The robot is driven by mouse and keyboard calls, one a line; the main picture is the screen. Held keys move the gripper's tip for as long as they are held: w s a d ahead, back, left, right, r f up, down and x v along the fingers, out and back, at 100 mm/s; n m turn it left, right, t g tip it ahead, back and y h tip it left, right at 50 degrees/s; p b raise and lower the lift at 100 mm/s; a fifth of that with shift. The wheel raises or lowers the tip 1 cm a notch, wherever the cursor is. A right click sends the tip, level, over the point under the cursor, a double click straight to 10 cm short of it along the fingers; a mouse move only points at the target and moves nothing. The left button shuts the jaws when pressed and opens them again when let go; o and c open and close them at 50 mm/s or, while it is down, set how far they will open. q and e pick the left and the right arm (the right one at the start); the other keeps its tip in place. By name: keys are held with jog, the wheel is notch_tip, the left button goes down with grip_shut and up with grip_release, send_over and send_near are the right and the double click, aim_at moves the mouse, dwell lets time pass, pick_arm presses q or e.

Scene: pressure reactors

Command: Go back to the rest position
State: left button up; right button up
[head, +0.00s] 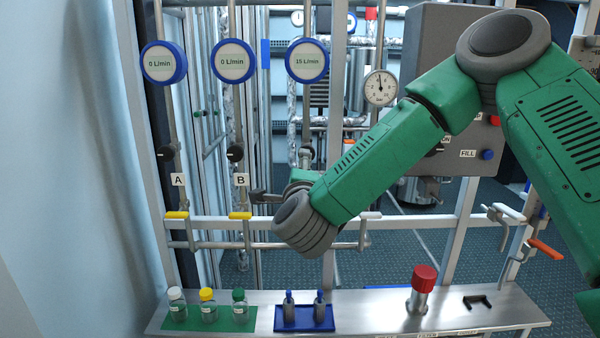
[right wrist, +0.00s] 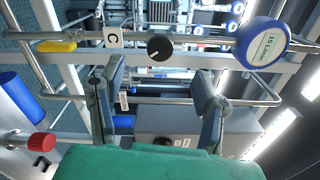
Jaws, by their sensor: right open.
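My right arm comes in from the right in the head view and reaches across the frame to the left. Its gripper (head: 262,195) is mostly hidden behind the wrist, with a dark finger showing near the pipe frame. In the right wrist view the two fingers of my right gripper (right wrist: 158,78) are wide apart with nothing between them. Beyond the fingertips are a black knob (right wrist: 160,47) and a label C (right wrist: 112,40). My left gripper is in neither view.
Flow displays A (head: 163,62), B (head: 233,61) and a third at 15 L/min (head: 307,61) hang above the rail (head: 205,222). The steel shelf (head: 370,308) below holds capped bottles, a blue tray (head: 304,326) and a red-capped cylinder (head: 422,289). A grey control box (head: 435,45) stands behind my arm.

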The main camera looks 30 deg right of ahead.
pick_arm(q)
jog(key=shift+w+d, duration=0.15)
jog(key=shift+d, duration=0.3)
pick_arm(e)
jog(key=shift+d+f, duration=0.2)
jog(key=shift+d, duration=0.4)
